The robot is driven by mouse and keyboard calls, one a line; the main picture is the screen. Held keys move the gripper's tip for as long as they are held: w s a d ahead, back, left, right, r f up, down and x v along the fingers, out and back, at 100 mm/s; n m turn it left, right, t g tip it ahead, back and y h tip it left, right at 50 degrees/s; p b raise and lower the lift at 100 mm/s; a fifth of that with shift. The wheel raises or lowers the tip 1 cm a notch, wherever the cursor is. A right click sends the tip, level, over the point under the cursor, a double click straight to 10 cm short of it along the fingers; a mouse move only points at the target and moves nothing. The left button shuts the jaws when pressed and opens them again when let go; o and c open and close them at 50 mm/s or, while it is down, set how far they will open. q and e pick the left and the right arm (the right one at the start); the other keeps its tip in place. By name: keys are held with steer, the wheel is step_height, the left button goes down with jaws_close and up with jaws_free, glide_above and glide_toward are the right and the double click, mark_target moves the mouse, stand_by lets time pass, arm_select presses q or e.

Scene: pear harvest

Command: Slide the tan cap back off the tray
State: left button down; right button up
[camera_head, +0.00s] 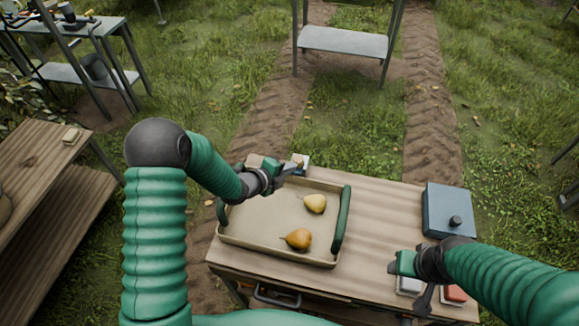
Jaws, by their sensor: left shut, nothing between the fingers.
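The tan tray (232,240) lies on the wooden table, with green side handles. Two pears are in it, a yellow one (315,204) and an orange-brown one (298,239). My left gripper (297,171) is shut and empty over the tray's back edge. Just beyond its tips is a small pale and blue block (301,161) with a brownish part, partly hidden by the fingers. I cannot make out a tan cap for certain; this block may carry it. My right gripper (424,300) is low over the table's front right; its finger opening is unclear.
A blue box (448,211) with a dark knob stands at the table's right. A white block (408,286) and a red block (454,294) lie near my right gripper. The wooden table (378,215) is bare between tray and blue box.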

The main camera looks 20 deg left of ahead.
arm_select(q)
steer(key=shift+a, duration=0.45)
steer(key=shift+a+f, duration=0.1)
steer(key=w, duration=0.1)
steer(key=w+b, duration=0.1)
steer(key=w, duration=0.1)
steer(key=shift+w+d+r, duration=0.25)
steer(key=shift+w+d, duration=0.1)
steer(key=shift+d, duration=0.05)
arm_select(e)
steer(key=shift+s+a+f, duration=0.2)
steer(key=shift+s+f, duration=0.05)
steer(key=shift+f, duration=0.35)
arm_select(q)
steer(key=shift+a, duration=0.1)
arm_select(e)
steer(key=shift+a, duration=0.1)
